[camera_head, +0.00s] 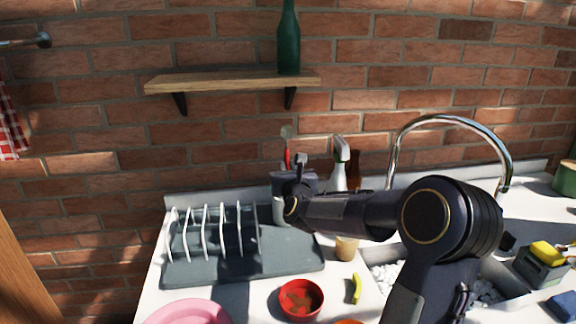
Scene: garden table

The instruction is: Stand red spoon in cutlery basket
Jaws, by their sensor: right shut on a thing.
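The red spoon (287,156) stands roughly upright against the brick wall, its pale head on top and its red handle running down behind my gripper. My right gripper (290,177) is shut on the red spoon, just above the cutlery basket (280,210). The basket is a pale grey container at the right end of the dish rack, partly hidden by my gripper. The lower end of the spoon is hidden, so I cannot tell whether it is inside the basket. My left gripper is not in view.
The dish rack (205,268) stands left of my right arm. A spray bottle (339,175) and a brown bottle (354,168) stand behind the arm. A red bowl (301,299), a pink plate (188,314) and a yellow item (357,288) lie in front. The faucet (446,118) arches at right.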

